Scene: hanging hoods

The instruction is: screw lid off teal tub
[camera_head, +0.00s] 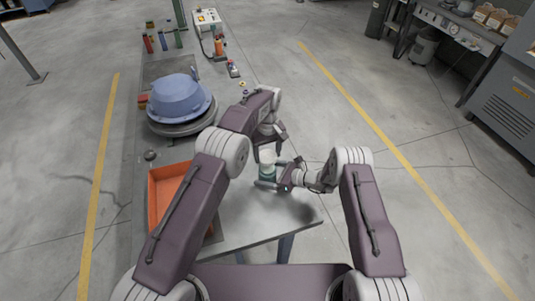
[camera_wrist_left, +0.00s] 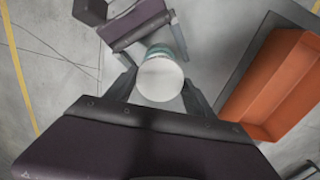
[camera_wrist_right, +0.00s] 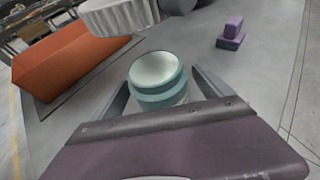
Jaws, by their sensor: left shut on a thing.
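My right gripper (camera_head: 272,177) reaches in from the right at tub height. Its fingers stand on either side of the teal tub (camera_wrist_right: 157,95) in the right wrist view; whether they press on it is unclear.
An orange bin (camera_head: 160,208) stands left of the tub on the bench. A blue hood (camera_head: 180,98) on a round base sits farther back. Several small bottles and a white box (camera_head: 207,20) are at the far end. The bench edge is close by on the right.

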